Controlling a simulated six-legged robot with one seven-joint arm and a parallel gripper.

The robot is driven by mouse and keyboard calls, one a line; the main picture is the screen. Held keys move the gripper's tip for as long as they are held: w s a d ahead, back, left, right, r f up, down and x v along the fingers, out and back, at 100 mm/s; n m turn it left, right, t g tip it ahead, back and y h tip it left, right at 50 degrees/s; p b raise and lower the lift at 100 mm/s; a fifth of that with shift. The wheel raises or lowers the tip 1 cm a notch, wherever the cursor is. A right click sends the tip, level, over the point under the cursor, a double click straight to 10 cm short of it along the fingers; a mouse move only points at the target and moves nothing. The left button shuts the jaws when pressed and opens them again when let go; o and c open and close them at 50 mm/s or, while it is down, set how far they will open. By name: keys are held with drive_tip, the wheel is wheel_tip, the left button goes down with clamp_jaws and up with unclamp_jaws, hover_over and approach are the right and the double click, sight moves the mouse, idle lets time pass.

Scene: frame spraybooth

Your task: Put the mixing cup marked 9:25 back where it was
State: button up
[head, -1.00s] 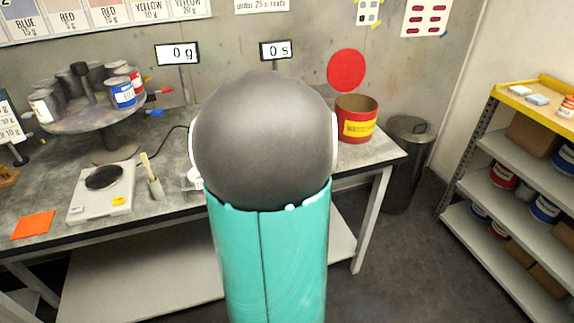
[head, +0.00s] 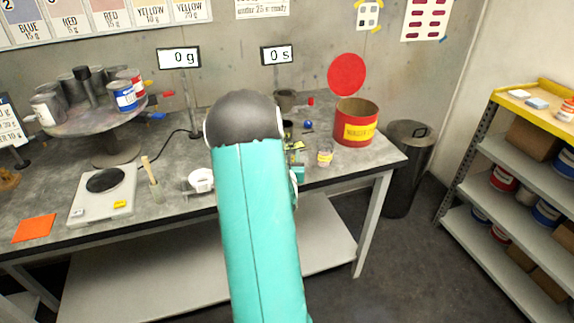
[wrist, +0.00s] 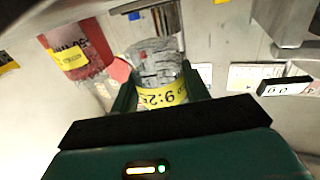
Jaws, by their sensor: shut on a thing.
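In the wrist view my gripper (wrist: 160,92) is shut on the mixing cup marked 9:25 (wrist: 155,58). The cup is clear with grey smears, and its yellow label appears upside down between the two green fingers. In the head view my arm hides most of the gripper. The spot where the cup stood before is not identifiable.
On the bench are a white scale (head: 103,192), an orange sheet (head: 34,227), a white cup (head: 201,180) and a turntable with tins (head: 95,118). A grey pot (head: 286,100) stands behind my arm. A bin (head: 408,165) and shelves (head: 530,170) are right.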

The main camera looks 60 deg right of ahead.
drive_tip(key=shift+w+d+f, duration=0.2)
drive_tip(key=shift+f, duration=1.6)
drive_tip(key=shift+f, duration=0.2)
drive_tip(key=o, duration=1)
drive_tip(key=shift+r, duration=0.25)
drive_tip(key=v, duration=1.2)
